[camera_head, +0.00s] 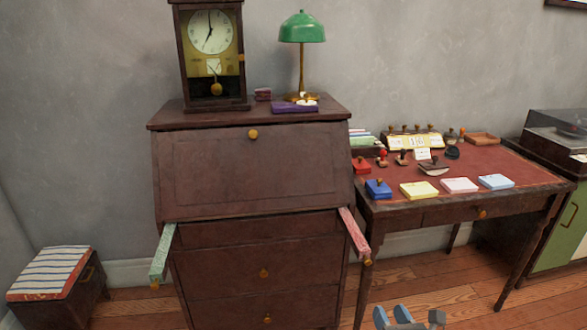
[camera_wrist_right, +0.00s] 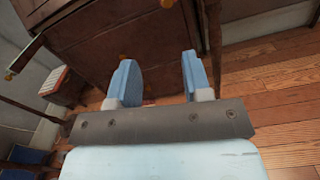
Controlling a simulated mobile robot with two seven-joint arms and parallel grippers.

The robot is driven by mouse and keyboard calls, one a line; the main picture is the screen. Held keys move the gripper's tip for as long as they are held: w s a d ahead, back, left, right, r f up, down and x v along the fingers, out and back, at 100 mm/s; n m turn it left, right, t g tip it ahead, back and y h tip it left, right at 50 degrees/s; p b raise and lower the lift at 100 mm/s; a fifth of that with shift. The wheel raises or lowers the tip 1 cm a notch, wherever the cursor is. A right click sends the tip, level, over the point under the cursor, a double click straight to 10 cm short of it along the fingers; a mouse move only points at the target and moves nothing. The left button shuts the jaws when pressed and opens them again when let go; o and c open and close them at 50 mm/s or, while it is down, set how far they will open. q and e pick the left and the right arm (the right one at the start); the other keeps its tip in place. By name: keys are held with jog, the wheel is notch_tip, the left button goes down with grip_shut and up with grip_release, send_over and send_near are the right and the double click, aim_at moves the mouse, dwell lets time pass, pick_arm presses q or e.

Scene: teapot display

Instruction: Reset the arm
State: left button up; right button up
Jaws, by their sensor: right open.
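My right gripper (camera_head: 402,315) shows at the bottom edge of the head view, right of the desk's lower drawers. In the right wrist view its two blue fingers (camera_wrist_right: 158,80) stand apart with nothing between them. The gripper is open and empty, away from the furniture. The rest of the right arm is cut off by the frame edge. My left gripper is not in view.
A dark wooden secretary desk (camera_head: 255,170) has its slanted lid closed and two side supports pulled out. A clock (camera_head: 212,50) and green lamp (camera_head: 302,28) stand on it. A red-topped table (camera_head: 490,165) with stamps stands right. Wooden floor (camera_head: 455,300) lies clear below.

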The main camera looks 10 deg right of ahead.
jog(key=s+a+r+m+g+y, duration=0.1)
jog(key=s+a+r+m+y, duration=0.4)
jog(key=m, duration=1)
jog(key=s+a+r+m+g+y, duration=0.1)
jog(key=s+a+r+m, duration=0.2)
jog(key=s+a+m, duration=0.9)
pick_arm(q)
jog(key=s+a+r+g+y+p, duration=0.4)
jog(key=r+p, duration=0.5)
jog(key=p, duration=2.5)
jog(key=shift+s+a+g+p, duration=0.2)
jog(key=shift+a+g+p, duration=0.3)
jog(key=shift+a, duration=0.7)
pick_arm(e)
jog(key=s+d+r+m+g+h, duration=0.2)
jog(key=d+r+m+g+h, duration=0.2)
jog(key=d+r, duration=0.6)
jog(key=shift+s+d+m+g, duration=0.3)
jog(key=shift+d+m, duration=0.1)
jog(key=shift+d, duration=0.1)
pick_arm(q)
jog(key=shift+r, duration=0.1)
pick_arm(e)
jog(key=shift+o, duration=0.5)
